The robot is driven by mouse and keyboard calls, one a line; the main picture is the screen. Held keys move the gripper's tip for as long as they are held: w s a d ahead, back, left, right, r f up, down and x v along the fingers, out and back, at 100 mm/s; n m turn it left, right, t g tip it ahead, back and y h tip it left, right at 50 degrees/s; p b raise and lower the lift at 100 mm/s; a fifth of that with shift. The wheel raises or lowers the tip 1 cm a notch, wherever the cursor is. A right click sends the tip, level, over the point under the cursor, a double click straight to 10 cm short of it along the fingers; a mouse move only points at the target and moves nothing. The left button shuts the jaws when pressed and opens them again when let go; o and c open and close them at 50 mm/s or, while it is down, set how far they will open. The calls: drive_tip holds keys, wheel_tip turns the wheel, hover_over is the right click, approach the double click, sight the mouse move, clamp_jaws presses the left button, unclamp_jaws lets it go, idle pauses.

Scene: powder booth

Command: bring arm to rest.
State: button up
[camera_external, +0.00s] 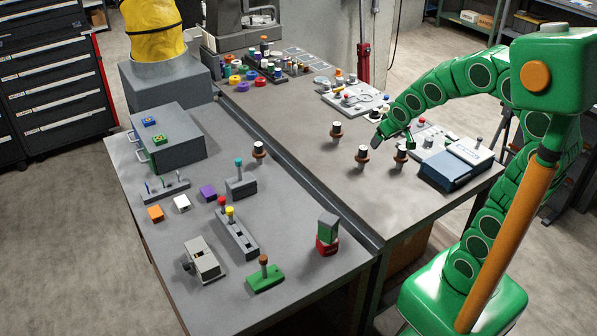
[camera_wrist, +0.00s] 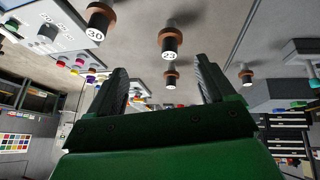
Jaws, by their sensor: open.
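My green arm reaches in from the right in the external view, with my gripper (camera_external: 381,138) low over the right-hand table, beside several dark cylinders with white tops and brown collars. In the wrist view my gripper (camera_wrist: 165,85) shows two dark fingers spread apart with nothing between them. A cylinder marked 30 (camera_wrist: 98,20) and one marked 23 (camera_wrist: 171,42) appear beyond the fingers. In the external view a cylinder (camera_external: 362,156) stands just left of my gripper and another (camera_external: 401,153) stands close by it on the right. I cannot tell whether the gripper touches either.
A blue and white box (camera_external: 456,165) sits at the right table edge. A control panel (camera_external: 356,97) lies behind the gripper. The left table (camera_external: 300,275) holds a grey drawer box (camera_external: 172,150), levers and coloured blocks. The right table's front middle is clear.

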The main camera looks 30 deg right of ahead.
drive_tip(key=s+a+f+m+g+y, duration=0.1)
drive_tip(key=s+a+g, duration=0.15)
drive_tip(key=s, duration=0.35)
drive_tip(key=s+a+f+g+y, duration=0.1)
drive_tip(key=s+a+f+g, duration=0.15)
drive_tip(key=s, duration=0.35)
drive_tip(key=s+d+r+n+g, duration=0.1)
drive_tip(key=s+d+r+g, duration=0.1)
drive_tip(key=s, duration=1.2)
drive_tip(key=shift+s+d+r, duration=0.15)
drive_tip(key=shift+d+r, duration=0.2)
drive_tip(key=shift+d, duration=0.15)
